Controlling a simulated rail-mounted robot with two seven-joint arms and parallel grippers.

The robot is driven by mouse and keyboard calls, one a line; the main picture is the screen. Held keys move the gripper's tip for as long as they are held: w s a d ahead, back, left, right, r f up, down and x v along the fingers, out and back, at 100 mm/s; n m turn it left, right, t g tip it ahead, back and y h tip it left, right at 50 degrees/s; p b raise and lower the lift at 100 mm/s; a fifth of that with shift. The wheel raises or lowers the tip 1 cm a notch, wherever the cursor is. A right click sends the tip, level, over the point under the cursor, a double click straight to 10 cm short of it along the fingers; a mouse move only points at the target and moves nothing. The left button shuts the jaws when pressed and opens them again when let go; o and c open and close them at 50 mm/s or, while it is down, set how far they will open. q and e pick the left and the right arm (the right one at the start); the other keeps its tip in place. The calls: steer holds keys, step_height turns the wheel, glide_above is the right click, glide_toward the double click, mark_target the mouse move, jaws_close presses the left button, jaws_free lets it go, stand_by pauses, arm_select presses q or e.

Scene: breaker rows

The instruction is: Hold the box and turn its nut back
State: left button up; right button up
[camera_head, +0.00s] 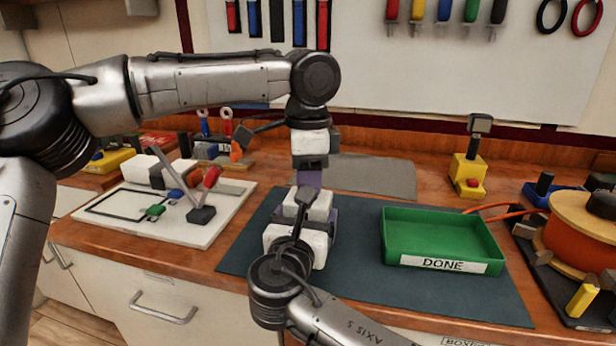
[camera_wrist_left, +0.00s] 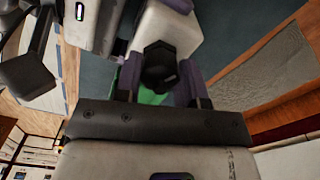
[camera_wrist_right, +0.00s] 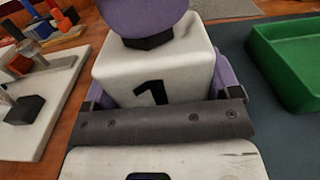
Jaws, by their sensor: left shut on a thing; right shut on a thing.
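The box (camera_head: 319,205) is white and stands on the dark mat, with a black "1" on the side seen in the right wrist view (camera_wrist_right: 135,75). My right gripper (camera_head: 310,217) is shut on the box, one purple finger on each side. A black six-sided nut (camera_wrist_right: 150,42) sits on top of the box. My left gripper (camera_head: 309,180) reaches down from above and is shut on the nut, which shows between its purple fingers in the left wrist view (camera_wrist_left: 163,62). In the head view the nut is hidden, and my right wrist covers part of the box.
A green tray marked DONE (camera_head: 440,225) stands on the mat (camera_head: 400,298) to the right. A white board (camera_head: 215,220) with switches lies at left. An orange spool (camera_head: 580,235) is at far right. A yellow device (camera_head: 468,172) stands behind the tray.

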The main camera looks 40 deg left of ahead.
arm_select(q)
steer(key=n, duration=0.5)
steer(key=shift+n, duration=0.3)
steer(key=n, duration=1)
steer(key=shift+d+n, duration=0.1)
steer(key=shift+n, duration=2.5)
steer(key=o, duration=0.9)
steer(key=shift+o, duration=0.2)
steer(key=shift+r, duration=0.1)
step_height(320, 180, up, 12)
